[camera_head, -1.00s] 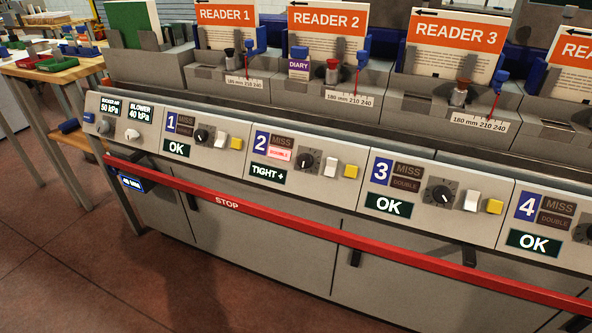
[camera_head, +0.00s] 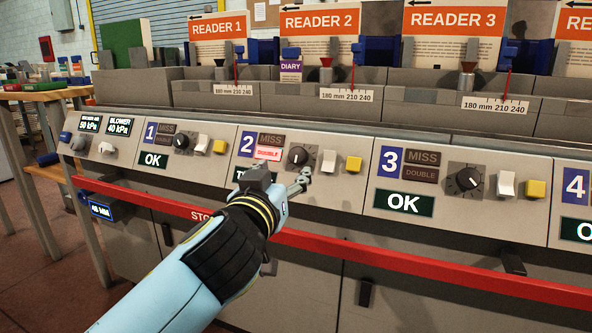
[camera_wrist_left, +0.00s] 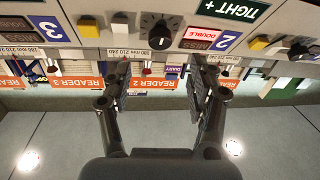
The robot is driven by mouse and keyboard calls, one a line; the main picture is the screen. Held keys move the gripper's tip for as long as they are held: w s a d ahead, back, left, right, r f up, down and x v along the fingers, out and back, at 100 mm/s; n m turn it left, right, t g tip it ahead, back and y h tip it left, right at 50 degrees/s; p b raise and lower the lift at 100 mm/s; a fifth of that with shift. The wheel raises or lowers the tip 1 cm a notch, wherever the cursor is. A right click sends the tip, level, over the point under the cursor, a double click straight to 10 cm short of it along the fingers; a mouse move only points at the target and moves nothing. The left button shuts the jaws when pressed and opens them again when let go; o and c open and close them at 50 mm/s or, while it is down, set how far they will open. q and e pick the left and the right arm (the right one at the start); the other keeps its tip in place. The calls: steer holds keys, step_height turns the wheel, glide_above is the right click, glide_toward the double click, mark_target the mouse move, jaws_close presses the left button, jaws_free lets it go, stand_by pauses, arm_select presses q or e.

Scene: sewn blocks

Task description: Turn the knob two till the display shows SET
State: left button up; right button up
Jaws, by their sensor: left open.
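Knob two (camera_head: 298,157) is a black round knob with a white pointer mark on panel 2. It also shows in the wrist view (camera_wrist_left: 158,30), upside down. My left gripper (camera_head: 282,179) is open and empty, in front of the panel just below the knob. In the wrist view its two fingers (camera_wrist_left: 160,78) stand apart, with the knob beyond the gap, not between them. The display of panel 2 reads TIGHT + in the wrist view (camera_wrist_left: 233,9); in the head view my gripper hides most of it. The DOUBLE lamp (camera_head: 268,153) is lit red. My right gripper is not in view.
A white switch (camera_head: 328,161) and a yellow button (camera_head: 354,164) sit right of the knob. A red STOP bar (camera_head: 350,247) runs along the front below the panels. Panel 3's display (camera_head: 404,202) reads OK. Reader units stand behind.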

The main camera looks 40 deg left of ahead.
mark_target(296, 157)
arm_select(q)
steer(key=x, duration=0.8)
steer(key=shift+w+a+b, duration=0.25)
steer(key=shift+w+b, duration=0.05)
steer(key=shift+w, duration=0.15)
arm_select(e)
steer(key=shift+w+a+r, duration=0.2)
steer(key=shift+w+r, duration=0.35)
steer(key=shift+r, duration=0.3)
arm_select(q)
steer(key=c, duration=1.1)
steer(key=shift+r+m, duration=0.1)
steer(key=shift+m, duration=0.2)
steer(key=shift+c, duration=0.2)
steer(key=m+h+p, duration=0.1)
steer(key=m, duration=0.1)
steer(key=m+t+h+p, duration=0.1)
steer(key=m+h+p, duration=0.1)
steer(key=m, duration=0.1)
steer(key=shift+a, duration=0.2)
steer(key=shift+m+h, duration=0.3)
steer(key=shift+m, duration=0.2)
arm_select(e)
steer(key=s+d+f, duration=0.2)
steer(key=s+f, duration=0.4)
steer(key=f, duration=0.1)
